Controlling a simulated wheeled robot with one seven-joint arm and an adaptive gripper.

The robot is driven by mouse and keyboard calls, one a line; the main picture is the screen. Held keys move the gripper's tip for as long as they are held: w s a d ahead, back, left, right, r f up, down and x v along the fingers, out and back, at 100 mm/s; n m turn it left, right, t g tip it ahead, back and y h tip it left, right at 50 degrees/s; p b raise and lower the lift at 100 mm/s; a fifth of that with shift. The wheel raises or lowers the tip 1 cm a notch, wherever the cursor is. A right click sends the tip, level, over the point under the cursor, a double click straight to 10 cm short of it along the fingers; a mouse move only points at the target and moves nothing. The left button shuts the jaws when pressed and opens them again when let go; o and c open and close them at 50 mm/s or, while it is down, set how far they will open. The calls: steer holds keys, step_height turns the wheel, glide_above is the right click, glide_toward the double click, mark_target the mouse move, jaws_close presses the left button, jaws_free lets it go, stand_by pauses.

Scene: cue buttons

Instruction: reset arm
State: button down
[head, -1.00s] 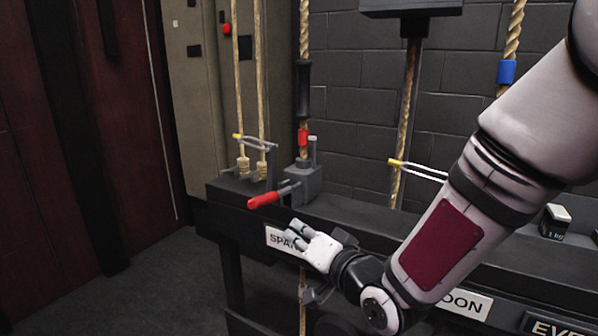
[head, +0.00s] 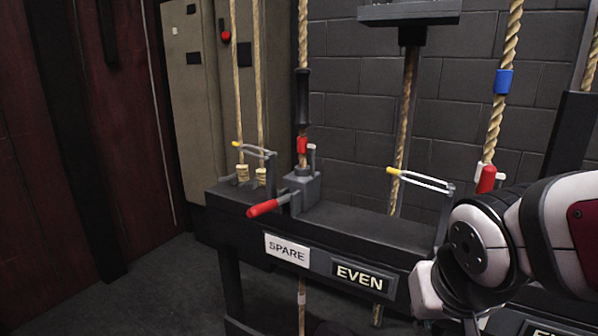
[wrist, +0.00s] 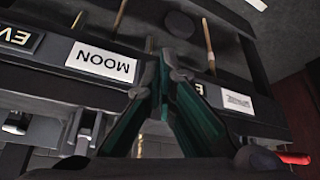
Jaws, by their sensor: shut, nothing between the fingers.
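My gripper (wrist: 160,62) is shut and empty in the wrist view, its two dark green fingers meeting at the tips. In the head view my folded arm and wrist are at the lower right, in front of the dark rail (head: 375,225); the fingers are not clear there. A red-handled lever (head: 265,207) stands out from the rail at the left, apart from my gripper. It also shows at the lower right of the wrist view (wrist: 294,158).
SPARE (head: 287,249) and EVEN (head: 359,275) labels are on the rail's front. A MOON label (wrist: 101,63) shows upside down in the wrist view. Ropes (head: 495,125) rise behind the rail, one with a blue band. The floor at left (head: 160,285) is clear.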

steer(key=s+d+r+g+y, duration=0.1)
steer(key=s+r+g, duration=0.15)
steer(key=s, duration=0.75)
steer(key=s+r+g, duration=0.1)
steer(key=s+g, duration=0.2)
steer(key=s, duration=0.6)
step_height(320, 180, up, 39)
steer(key=n+t+p, duration=0.1)
steer(key=t+p, duration=0.3)
steer(key=p, duration=3.4)
steer(key=shift+s+d+r, duration=0.15)
steer(key=shift+d, duration=0.05)
steer(key=c, duration=2.4)
jaws_free()
